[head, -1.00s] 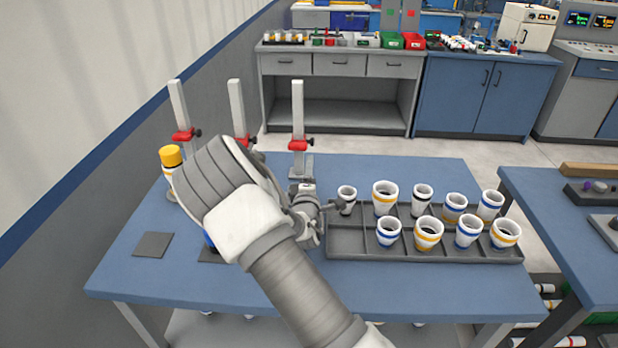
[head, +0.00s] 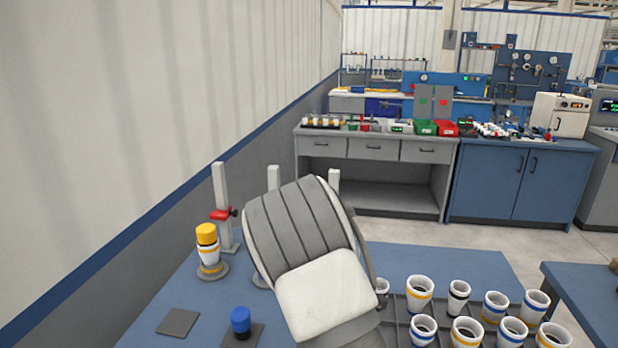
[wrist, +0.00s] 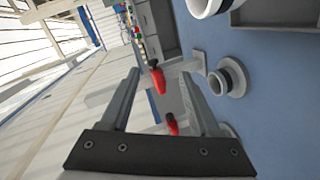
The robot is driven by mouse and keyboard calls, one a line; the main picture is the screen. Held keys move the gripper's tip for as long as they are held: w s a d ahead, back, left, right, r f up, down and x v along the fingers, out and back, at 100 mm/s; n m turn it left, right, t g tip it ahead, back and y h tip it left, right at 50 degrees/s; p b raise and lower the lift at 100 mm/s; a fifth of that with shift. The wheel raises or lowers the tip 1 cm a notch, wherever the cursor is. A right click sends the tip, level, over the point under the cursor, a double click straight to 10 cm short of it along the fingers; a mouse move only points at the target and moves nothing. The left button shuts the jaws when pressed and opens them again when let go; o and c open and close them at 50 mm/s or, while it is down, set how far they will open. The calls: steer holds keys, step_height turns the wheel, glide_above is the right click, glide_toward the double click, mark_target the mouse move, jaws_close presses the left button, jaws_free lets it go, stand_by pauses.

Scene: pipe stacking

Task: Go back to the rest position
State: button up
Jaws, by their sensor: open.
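In the wrist view my gripper (wrist: 158,95) is open, with nothing between its two fingers. In the head view my arm stands over the middle of the blue table and hides its own gripper. A white pipe piece with a yellow top (head: 208,245) stands upright on a round base at the left, by a grey post with a red clamp (head: 222,215). A blue-topped piece (head: 240,322) stands on a dark square pad in front. Two more posts are partly hidden behind my arm.
A grey tray (head: 398,335) with several white pipe pieces (head: 459,297) is at the right of the table. An empty grey pad (head: 178,322) lies at the front left. A wall (head: 140,120) runs close along the left. Another blue table (head: 590,300) is at the right.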

steer(key=s+r+m+g+y+p, duration=0.3)
steer(key=s+r+m+g+y, duration=0.4)
steer(key=s+r, duration=1.05)
steer(key=s+d+r+m+g+h+p, duration=0.1)
steer(key=s+r+m, duration=0.1)
steer(key=s, duration=0.8)
steer(key=s+d+r+m+g+h+p, duration=0.1)
steer(key=s+r+m+h, duration=0.1)
steer(key=s, duration=0.9)
steer(key=shift+r, duration=0.25)
